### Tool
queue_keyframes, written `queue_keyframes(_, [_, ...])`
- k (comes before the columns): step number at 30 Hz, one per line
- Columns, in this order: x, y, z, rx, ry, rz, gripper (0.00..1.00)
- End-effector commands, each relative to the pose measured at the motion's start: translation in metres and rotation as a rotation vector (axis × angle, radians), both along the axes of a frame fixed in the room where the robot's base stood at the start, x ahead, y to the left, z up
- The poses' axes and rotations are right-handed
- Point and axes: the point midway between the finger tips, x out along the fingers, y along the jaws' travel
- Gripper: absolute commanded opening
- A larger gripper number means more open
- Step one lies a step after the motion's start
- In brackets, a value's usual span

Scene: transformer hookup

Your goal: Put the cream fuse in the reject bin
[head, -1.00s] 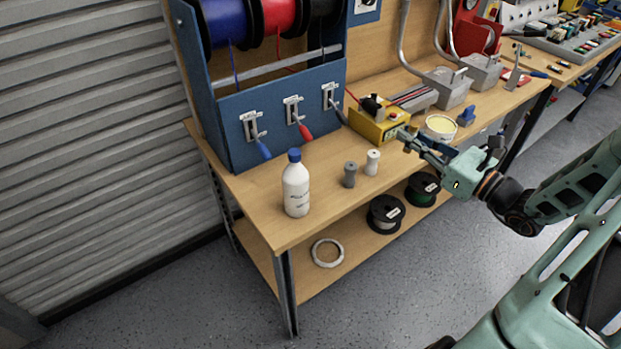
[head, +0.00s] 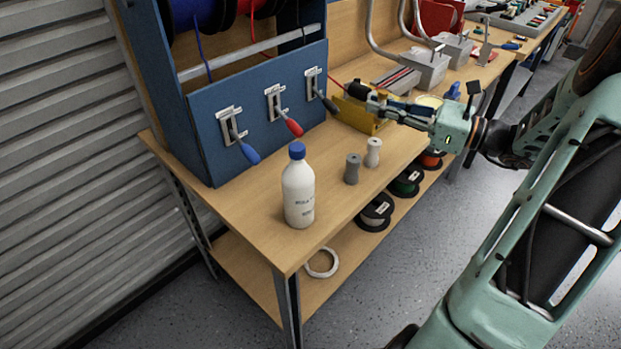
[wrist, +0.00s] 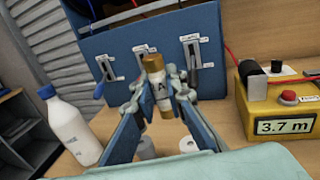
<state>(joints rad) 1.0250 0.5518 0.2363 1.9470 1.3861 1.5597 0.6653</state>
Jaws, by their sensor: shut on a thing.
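The cream fuse (wrist: 158,88) has brass-coloured end caps and a dark letter on its pale body. In the wrist view it stands roughly upright between the fingertips of my gripper (wrist: 153,97), which is shut on it. In the head view my gripper (head: 388,108) is over the bench by the yellow meter box; the fuse cannot be made out there. I cannot identify a reject bin in either view.
A white bottle with a blue cap (head: 298,190), a grey spool (head: 352,168) and a white spool (head: 373,152) stand on the bench (head: 250,215). A blue switch panel (head: 200,120) rises behind. The yellow meter box (wrist: 280,105) is at right.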

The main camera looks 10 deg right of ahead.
Motion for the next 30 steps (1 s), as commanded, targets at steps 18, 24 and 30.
queue_keyframes(18, [-0.039,0.106,-0.071,0.005,0.003,0.004,0.0])
queue_keyframes(24, [-0.045,0.122,-0.089,0.001,0.0,0.002,0.0])
queue_keyframes(30, [-0.048,0.131,-0.101,0.002,0.001,0.003,0.0])
